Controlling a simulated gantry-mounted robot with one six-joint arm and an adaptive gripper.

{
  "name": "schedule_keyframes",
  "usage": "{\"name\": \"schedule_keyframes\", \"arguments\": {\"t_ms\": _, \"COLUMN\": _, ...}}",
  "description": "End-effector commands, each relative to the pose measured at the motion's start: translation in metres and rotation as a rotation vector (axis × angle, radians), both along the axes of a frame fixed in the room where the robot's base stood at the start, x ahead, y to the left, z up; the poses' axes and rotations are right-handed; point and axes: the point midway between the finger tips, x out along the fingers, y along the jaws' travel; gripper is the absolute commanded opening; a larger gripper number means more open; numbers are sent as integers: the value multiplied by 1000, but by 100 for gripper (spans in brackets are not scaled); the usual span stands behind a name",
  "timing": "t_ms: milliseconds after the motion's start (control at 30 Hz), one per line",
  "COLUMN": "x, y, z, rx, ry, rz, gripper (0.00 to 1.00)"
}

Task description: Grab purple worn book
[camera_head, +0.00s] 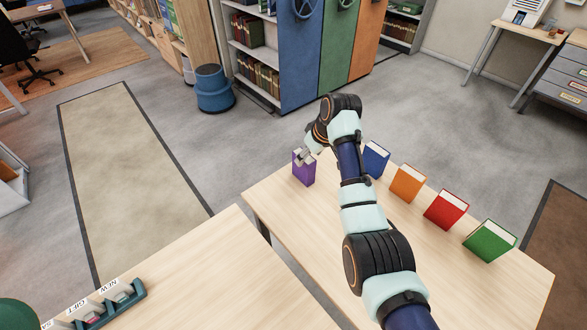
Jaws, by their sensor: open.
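The purple book (304,172) stands upright near the far left corner of the wooden table (330,240). My gripper (303,157) is at the top of the purple book, with its fingers around or just above the top edge; I cannot tell whether they touch it. The jaws are open. My arm reaches in from the lower right and covers part of the table. Any wear on the book is too small to tell.
A blue book (375,160), an orange book (407,183), a red book (446,209) and a green book (489,241) stand in a row right of my arm. A second table (215,275) at the lower left carries a teal tray (110,308). The front tabletop left of my arm is clear.

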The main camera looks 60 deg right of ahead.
Motion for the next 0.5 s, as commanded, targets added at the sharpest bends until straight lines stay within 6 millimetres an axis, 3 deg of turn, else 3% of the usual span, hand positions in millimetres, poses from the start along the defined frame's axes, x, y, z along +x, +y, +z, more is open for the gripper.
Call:
{"name": "schedule_keyframes", "arguments": {"t_ms": 133, "x": 6, "y": -2, "z": -21, "rx": 2, "ry": 2, "rz": 0, "gripper": 66}}
{"name": "schedule_keyframes", "arguments": {"t_ms": 300, "x": 11, "y": -4, "z": -28, "rx": 0, "ry": 1, "rz": 0, "gripper": 66}}
{"name": "schedule_keyframes", "arguments": {"t_ms": 500, "x": 25, "y": -10, "z": -62, "rx": 1, "ry": 2, "rz": 0, "gripper": 66}}
